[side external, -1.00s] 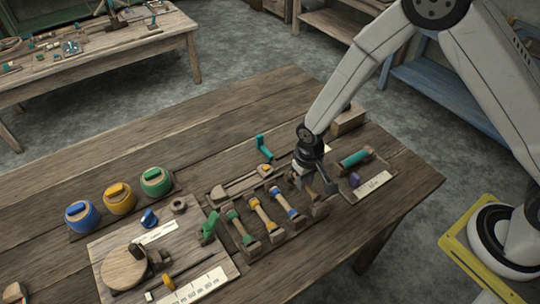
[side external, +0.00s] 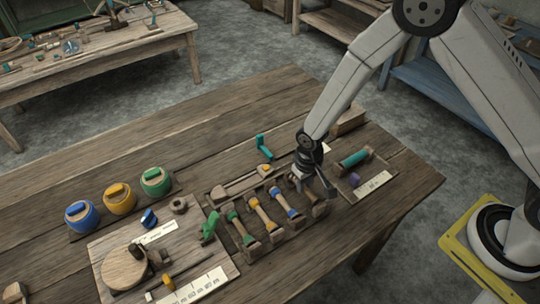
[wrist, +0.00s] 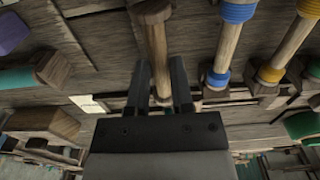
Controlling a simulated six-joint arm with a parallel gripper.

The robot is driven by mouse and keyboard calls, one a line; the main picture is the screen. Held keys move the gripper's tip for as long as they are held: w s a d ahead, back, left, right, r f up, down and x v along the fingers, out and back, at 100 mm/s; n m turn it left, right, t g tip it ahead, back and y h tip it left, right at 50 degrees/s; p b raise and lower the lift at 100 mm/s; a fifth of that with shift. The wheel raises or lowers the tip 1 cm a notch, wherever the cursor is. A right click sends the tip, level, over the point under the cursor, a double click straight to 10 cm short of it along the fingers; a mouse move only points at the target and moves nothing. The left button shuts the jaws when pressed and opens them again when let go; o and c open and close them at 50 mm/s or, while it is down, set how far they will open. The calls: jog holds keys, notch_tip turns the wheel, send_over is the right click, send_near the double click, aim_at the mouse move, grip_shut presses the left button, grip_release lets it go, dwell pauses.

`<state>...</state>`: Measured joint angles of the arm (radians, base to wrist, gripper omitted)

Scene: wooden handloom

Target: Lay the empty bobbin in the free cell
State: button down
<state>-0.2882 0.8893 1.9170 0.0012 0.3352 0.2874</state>
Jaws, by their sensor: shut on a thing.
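The bare wooden bobbin (wrist: 154,45) is between the two fingers of my gripper (wrist: 160,85) in the wrist view, and the gripper is shut on it. It lies roughly parallel to the blue-wound bobbin (wrist: 228,45), which is to its right. In the side view my gripper (side external: 312,183) is at the right end of the wooden rack (side external: 246,257), beside the blue bobbin (side external: 286,202). My gripper partly hides the cell under it there. I cannot tell whether the bobbin touches the cell floor.
Yellow (side external: 263,215) and green (side external: 240,229) bobbins fill other rack cells. A teal spool (side external: 354,158) and a purple piece (side external: 354,180) are to the right. A teal angled piece (side external: 264,147) stands behind.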

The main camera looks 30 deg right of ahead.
jog(key=shift+f, duration=0.7)
dwell(0.7)
grip_release()
dwell(0.4)
jog(key=shift+r, duration=0.15)
jog(key=shift+r, duration=3.35)
